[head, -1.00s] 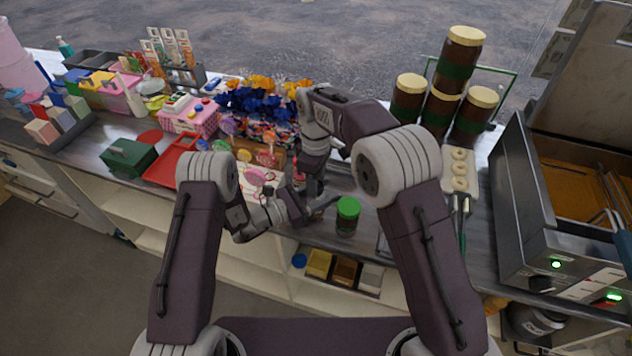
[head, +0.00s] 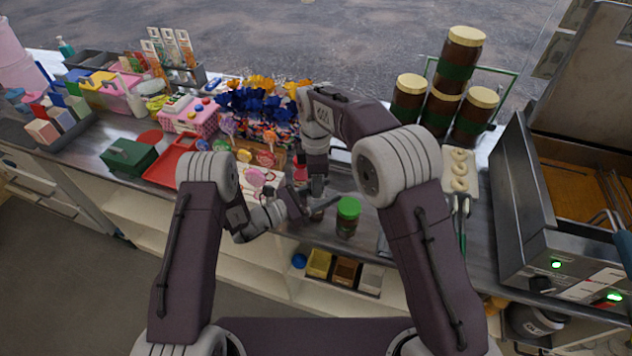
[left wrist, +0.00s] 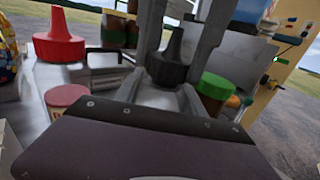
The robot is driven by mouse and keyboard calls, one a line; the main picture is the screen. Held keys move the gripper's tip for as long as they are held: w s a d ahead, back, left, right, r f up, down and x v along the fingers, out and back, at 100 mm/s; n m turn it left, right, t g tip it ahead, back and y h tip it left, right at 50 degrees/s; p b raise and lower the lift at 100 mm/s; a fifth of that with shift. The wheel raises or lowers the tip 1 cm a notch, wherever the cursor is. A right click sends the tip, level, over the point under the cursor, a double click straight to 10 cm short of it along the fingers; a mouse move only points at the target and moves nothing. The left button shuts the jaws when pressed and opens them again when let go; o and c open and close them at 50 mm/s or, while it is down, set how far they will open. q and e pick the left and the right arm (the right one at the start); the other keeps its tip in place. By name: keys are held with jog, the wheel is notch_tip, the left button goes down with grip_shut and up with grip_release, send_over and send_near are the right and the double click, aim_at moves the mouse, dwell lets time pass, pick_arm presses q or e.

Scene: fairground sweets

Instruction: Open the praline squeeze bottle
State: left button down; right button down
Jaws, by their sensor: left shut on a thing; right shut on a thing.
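The praline squeeze bottle shows in the left wrist view as a black pointed nozzle cap (left wrist: 168,70) standing upright. Its body is mostly hidden; a small brown part (head: 317,214) shows in the head view. My left gripper (head: 305,209) is shut on the bottle from the side, low at the counter's front. Its fingers (left wrist: 168,97) are just below the cap. My right gripper (head: 317,191) points down from above, with its fingers beside the cap in the left wrist view (left wrist: 180,35). It is shut on the cap; whether the cap is loose I cannot tell.
A green-lidded jar (head: 347,214) stands close on the right. A red nozzle-capped bottle (left wrist: 60,42) and a pink-lidded jar (left wrist: 67,96) are on the left in the wrist view. Stacked brown jars (head: 443,95) stand at the back right. A red tray (head: 168,165) lies left.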

jog(key=shift+r, duration=1)
jog(key=shift+r, duration=2)
pick_arm(q)
jog(key=c, duration=0.6)
grip_release()
pick_arm(e)
jog(key=shift+f+b, duration=0.9)
pick_arm(q)
jog(key=v, duration=1.2)
pick_arm(e)
jog(key=shift+d, duration=0.1)
